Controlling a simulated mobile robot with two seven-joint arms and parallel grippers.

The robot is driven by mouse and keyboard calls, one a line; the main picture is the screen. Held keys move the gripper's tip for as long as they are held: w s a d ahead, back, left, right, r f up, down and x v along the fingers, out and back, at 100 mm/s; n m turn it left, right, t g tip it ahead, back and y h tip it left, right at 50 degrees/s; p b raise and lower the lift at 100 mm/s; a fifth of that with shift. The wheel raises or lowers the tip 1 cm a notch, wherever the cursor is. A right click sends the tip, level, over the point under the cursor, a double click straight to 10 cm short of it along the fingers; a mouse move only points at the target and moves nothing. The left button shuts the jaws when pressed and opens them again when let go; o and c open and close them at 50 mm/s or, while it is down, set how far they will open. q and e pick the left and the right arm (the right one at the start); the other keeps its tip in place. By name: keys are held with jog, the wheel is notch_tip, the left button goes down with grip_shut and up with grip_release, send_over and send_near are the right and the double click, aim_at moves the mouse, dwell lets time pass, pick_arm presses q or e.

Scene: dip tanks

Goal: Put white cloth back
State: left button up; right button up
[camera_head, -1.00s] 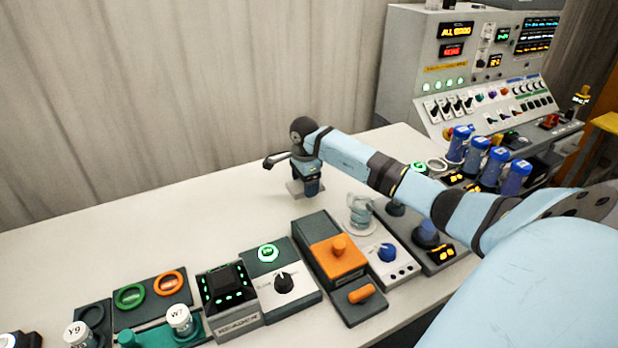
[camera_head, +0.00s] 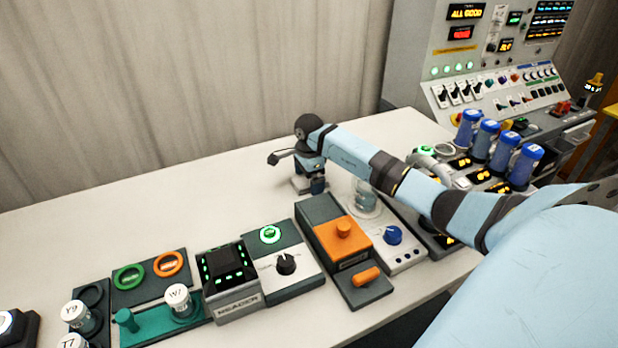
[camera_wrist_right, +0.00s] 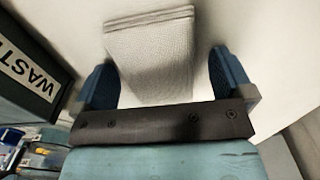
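The white cloth (camera_wrist_right: 150,55) shows in the right wrist view as a folded, textured pale piece with a hem along its far edge. My right gripper (camera_head: 313,187) is low over the white table near the back, pointing down. In the right wrist view its two blue fingers stand wide apart, one on each side of the cloth, with a clear gap at the right finger. In the head view a small pale corner of the cloth (camera_head: 298,184) shows beside the fingers; the rest is hidden behind them. My left gripper is not in view.
An orange-topped box (camera_head: 343,243), a clear glass vessel (camera_head: 366,199) and a reader box (camera_head: 232,287) stand in front of the arm. Blue-capped jars (camera_head: 497,148) stand at the right. A dark block marked "WAST" (camera_wrist_right: 30,72) is close at left. The table's back left is clear.

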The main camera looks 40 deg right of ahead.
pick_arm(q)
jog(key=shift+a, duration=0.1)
pick_arm(e)
jog(key=shift+r, duration=0.15)
pick_arm(q)
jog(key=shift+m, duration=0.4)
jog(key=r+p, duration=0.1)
jog(key=p, duration=0.1)
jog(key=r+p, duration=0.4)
jog(key=p, duration=0.1)
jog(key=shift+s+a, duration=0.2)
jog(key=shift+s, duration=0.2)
pick_arm(e)
notch_tip(320, 180, up, 12)
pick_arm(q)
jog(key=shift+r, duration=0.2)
